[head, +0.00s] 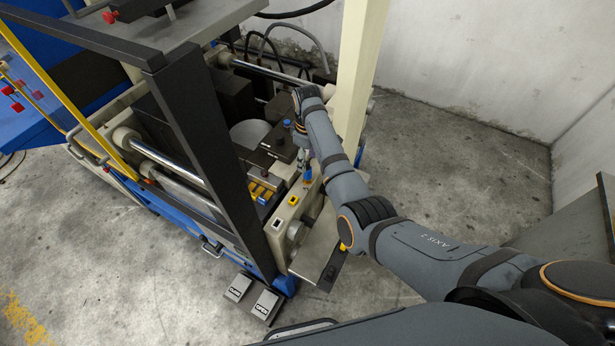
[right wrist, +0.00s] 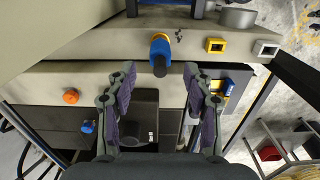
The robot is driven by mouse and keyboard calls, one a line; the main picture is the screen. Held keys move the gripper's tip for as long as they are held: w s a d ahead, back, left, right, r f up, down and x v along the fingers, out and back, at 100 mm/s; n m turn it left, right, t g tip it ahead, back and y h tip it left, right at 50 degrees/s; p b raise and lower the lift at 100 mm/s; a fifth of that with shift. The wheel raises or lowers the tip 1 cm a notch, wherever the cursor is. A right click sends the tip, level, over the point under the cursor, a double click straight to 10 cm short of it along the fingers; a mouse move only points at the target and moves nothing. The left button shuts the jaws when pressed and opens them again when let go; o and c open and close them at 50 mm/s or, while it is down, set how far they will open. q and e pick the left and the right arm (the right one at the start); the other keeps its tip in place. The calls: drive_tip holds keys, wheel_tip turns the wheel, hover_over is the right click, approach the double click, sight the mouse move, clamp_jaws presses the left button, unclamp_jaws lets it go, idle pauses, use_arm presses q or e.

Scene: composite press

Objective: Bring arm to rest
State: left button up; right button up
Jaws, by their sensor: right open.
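My right arm reaches in from the lower right in the head view and bends down at the wrist over the press. My right gripper (head: 302,158) hangs above the near right side of the press. In the right wrist view my right gripper (right wrist: 160,78) is open, with nothing between its fingers. A blue-topped knob (right wrist: 160,48) on the pale panel stands just beyond the fingertips, in line with the gap. It also shows in the head view (head: 308,173). I cannot tell whether the fingers touch anything. My left gripper is out of view.
The press has a black upright post (head: 215,150) and a cream column (head: 355,70) near my arm. Two foot pedals (head: 252,295) lie on the floor. An orange button (right wrist: 71,97) and yellow-framed square (right wrist: 215,45) are near the gripper. Concrete floor at the right (head: 460,160) is clear.

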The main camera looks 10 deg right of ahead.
wheel_tip(320, 180, up, 6)
drive_tip(key=shift+r, duration=0.2)
